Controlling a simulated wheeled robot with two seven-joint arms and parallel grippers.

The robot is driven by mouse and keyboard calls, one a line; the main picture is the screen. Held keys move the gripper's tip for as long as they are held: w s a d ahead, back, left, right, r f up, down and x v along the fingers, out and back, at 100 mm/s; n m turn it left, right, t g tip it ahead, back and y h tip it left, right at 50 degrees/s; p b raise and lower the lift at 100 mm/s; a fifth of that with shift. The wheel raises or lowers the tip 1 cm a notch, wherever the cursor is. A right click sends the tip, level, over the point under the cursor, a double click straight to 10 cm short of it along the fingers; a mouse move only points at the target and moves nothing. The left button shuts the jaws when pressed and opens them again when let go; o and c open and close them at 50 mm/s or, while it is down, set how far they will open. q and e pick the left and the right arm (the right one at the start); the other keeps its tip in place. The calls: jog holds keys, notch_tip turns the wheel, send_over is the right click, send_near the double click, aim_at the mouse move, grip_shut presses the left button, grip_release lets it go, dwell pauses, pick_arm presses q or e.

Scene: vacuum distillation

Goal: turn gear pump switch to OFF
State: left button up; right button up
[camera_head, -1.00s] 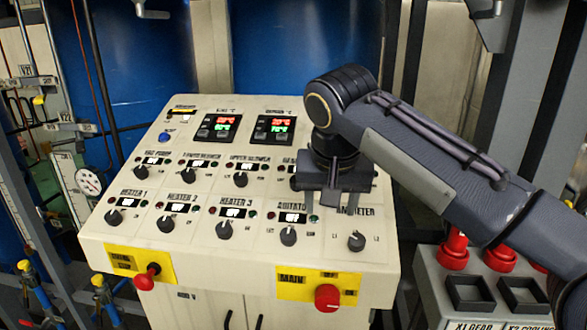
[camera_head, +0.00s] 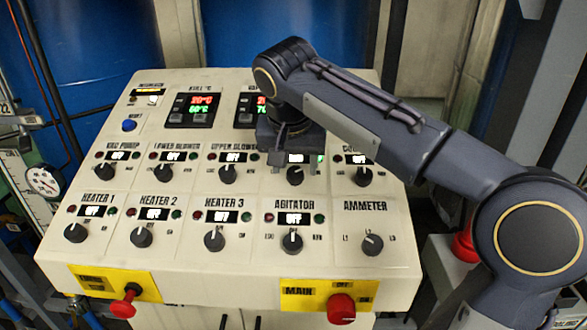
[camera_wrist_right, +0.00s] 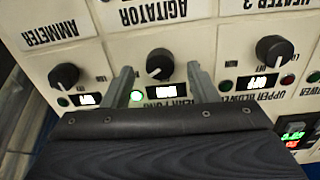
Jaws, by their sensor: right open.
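The gear pump switch (camera_head: 295,175) is a black round knob in the upper row of the cream control panel (camera_head: 330,210). In the right wrist view the knob (camera_wrist_right: 160,64) appears upside down, with a lit display (camera_wrist_right: 162,91) and a glowing green lamp (camera_wrist_right: 136,96) beside it. My right gripper (camera_head: 292,162) is open, its fingers pointing at the panel around this knob. In the wrist view its two fingers (camera_wrist_right: 160,72) stand either side of the knob, with gaps. The gripper body hides part of the gear pump label. My left gripper is not in view.
Neighbouring knobs sit close by: upper blower (camera_head: 228,174), cooling (camera_head: 362,176) and agitator (camera_head: 291,242). A red main knob (camera_head: 341,308) and a red-handled switch (camera_head: 124,303) are on the front edge. Blue tanks (camera_head: 100,40) stand behind the panel.

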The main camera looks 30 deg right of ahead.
aim_at(295, 176)
jog(key=shift+w+d+f, duration=0.15)
jog(key=shift+w+f, duration=0.15)
jog(key=shift+f, duration=0.3)
jog(key=shift+d+f, duration=0.1)
jog(key=shift+f, duration=0.3)
jog(key=shift+w, duration=0.1)
jog(key=shift+c, duration=0.2)
jog(key=c, duration=0.9)
